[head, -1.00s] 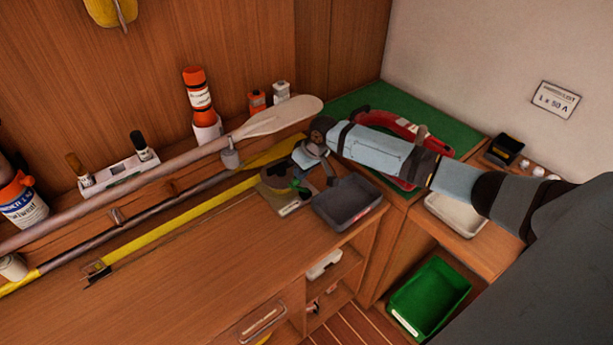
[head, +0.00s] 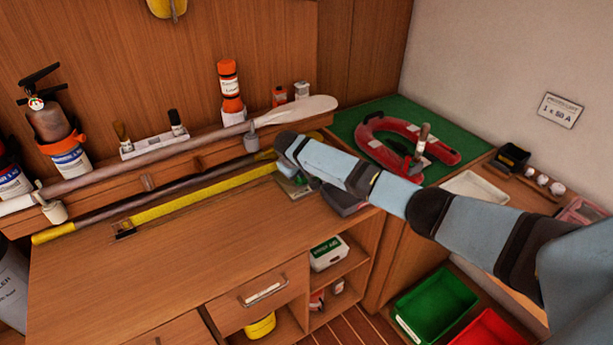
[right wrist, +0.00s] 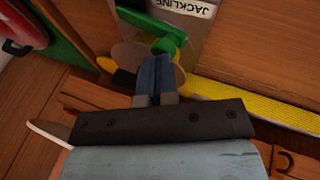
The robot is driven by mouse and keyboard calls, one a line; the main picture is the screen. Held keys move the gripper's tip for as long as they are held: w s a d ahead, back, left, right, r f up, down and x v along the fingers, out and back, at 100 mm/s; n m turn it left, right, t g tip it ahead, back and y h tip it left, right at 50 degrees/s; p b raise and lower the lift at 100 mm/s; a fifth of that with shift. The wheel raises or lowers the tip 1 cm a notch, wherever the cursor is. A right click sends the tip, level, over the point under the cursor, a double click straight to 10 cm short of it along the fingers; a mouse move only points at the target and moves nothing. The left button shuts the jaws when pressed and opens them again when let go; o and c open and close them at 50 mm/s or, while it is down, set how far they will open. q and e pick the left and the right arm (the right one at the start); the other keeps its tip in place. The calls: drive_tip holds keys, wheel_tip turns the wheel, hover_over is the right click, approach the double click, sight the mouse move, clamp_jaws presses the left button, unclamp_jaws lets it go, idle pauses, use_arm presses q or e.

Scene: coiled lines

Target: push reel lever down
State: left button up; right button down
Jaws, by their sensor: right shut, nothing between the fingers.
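The jackline reel (head: 293,187) sits at the right end of the long bench, mostly hidden behind my right forearm in the head view. In the right wrist view, its green lever (right wrist: 168,37) shows just beyond my fingertips, beside a grey label plate (right wrist: 186,14) reading JACKLINE. A round brownish part of the reel lies under and beside the fingers. My right gripper (right wrist: 157,62) is shut and empty, its fingers close to the lever; I cannot tell whether they touch. Yellow webbing (head: 200,198) runs left along the bench from the reel. My left gripper is not in view.
A dark tray (head: 347,205) stands right of the reel, partly behind my arm. A paddle (head: 190,153) lies along the back ledge. A red horseshoe-shaped object (head: 372,147) lies on the green mat (head: 345,118). The bench front (head: 190,260) is clear.

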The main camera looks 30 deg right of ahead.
drive_tip(key=shift+a+f+h, duration=0.3)
drive_tip(key=shift+h, duration=0.3)
drive_tip(key=shift+w+d+f, duration=0.15)
drive_tip(key=shift+d, duration=0.4)
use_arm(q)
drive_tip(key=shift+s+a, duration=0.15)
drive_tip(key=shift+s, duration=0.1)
use_arm(e)
drive_tip(key=shift+d, duration=0.35)
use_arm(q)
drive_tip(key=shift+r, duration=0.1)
